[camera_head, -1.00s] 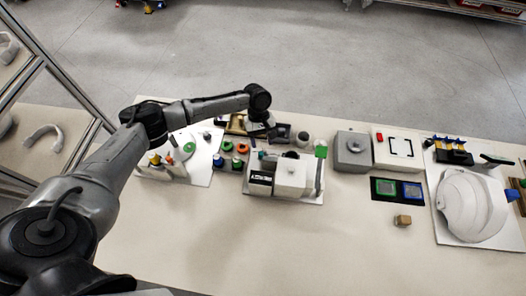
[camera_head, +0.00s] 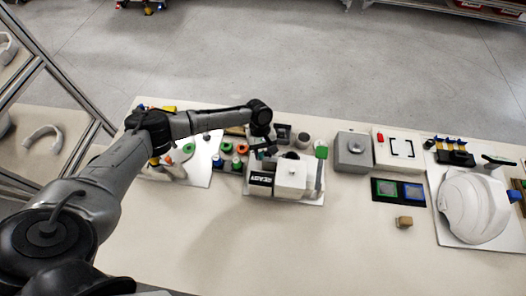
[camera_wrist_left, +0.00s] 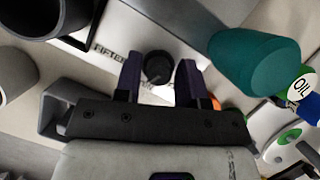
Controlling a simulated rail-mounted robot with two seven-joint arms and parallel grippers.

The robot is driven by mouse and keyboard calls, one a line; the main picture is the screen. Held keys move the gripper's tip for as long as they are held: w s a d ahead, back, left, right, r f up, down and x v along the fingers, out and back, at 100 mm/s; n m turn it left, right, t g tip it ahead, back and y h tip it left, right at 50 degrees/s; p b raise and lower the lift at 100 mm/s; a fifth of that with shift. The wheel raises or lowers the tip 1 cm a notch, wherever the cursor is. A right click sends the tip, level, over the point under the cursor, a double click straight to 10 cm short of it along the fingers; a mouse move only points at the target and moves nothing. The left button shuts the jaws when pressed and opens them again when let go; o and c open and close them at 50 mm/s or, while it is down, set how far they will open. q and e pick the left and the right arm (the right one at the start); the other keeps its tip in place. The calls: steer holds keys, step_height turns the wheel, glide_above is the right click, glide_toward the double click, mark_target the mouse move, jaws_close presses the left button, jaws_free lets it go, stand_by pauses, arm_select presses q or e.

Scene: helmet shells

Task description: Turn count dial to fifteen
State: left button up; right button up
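The count dial is a round black knob (camera_wrist_left: 158,68) on a white plate in the left wrist view. The printed word FIFTEEN (camera_wrist_left: 108,51) is up and left of it; another label below the knob is partly covered. My left gripper (camera_wrist_left: 160,72) has its two dark fingers apart, one on each side of the knob. I cannot tell whether either finger touches it. In the head view my left gripper (camera_head: 264,146) is small and dark above the back of the white machine (camera_head: 291,176), whose dial is hidden there. My right gripper is not in view.
A teal cylinder (camera_wrist_left: 255,62) stands close to the right finger in the wrist view, and a dark cup (camera_wrist_left: 45,12) is at upper left. In the head view, a grey box (camera_head: 352,150) and a white helmet shell (camera_head: 472,208) lie right.

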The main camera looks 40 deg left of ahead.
arm_select(q)
steer(key=c, duration=0.6)
steer(key=m+p, duration=0.1)
steer(key=p, duration=0.2)
steer(key=shift+d+r, duration=0.1)
steer(key=shift+r, duration=0.2)
steer(key=shift+m+g+y+p, duration=0.3)
steer(key=shift+m+p, duration=0.05)
steer(key=shift+m, duration=0.15)
steer(key=m+y+p, duration=0.1)
steer(key=m, duration=0.1)
steer(key=shift+f+m+g, duration=0.15)
steer(key=shift+m+g, duration=0.25)
steer(key=shift+m+y+p, duration=0.3)
steer(key=shift+m+p, duration=0.1)
steer(key=shift+m, duration=0.8)
steer(key=shift+f, duration=0.1)
steer(key=o, duration=0.9)
